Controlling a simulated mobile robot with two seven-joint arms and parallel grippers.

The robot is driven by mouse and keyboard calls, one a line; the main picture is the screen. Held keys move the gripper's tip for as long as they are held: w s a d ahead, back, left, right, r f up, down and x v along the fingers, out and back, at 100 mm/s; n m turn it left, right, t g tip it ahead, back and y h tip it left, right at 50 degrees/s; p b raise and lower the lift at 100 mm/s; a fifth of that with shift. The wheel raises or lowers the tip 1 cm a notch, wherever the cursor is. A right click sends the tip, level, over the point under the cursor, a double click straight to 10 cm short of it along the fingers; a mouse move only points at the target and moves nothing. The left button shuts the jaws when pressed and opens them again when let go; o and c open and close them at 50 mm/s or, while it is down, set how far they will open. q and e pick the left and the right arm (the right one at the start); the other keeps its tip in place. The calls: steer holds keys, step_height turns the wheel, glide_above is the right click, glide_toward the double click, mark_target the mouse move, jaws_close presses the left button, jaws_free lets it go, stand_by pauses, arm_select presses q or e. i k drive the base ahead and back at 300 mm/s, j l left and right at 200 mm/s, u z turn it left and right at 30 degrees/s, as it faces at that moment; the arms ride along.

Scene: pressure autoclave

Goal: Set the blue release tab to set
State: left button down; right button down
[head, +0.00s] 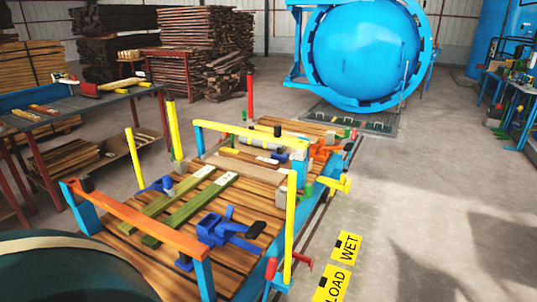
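A timber cart (115,238) with a plank deck stands in front of me. A blue lever clamp (212,228) with a black-ended handle (256,229) sits on its near deck. A smaller blue piece (156,187) lies at the deck's left side, and another blue piece (281,156) is further back. I cannot tell which blue part is the release tab, nor its setting. Neither of my grippers is in view.
An orange bar (135,219) crosses the cart's near end. Yellow posts (290,230) and a yellow bar (250,133) rise around the deck. A workbench (75,105) stands left. A blue autoclave (362,55) stands behind.

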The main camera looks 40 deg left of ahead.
mark_target(230, 209)
steer(key=i+l+u, duration=0.15)
steer(key=u, duration=0.25)
steer(key=i+l+u, duration=0.25)
steer(key=u, duration=0.15)
steer(key=i+l+u, duration=0.15)
steer(key=u, duration=0.25)
steer(key=i+l+u, duration=0.2)
steer(key=l+u, duration=0.15)
steer(key=l, duration=0.25)
steer(key=l+u, duration=0.2)
steer(key=i+l, duration=0.05)
steer(key=l, duration=0.05)
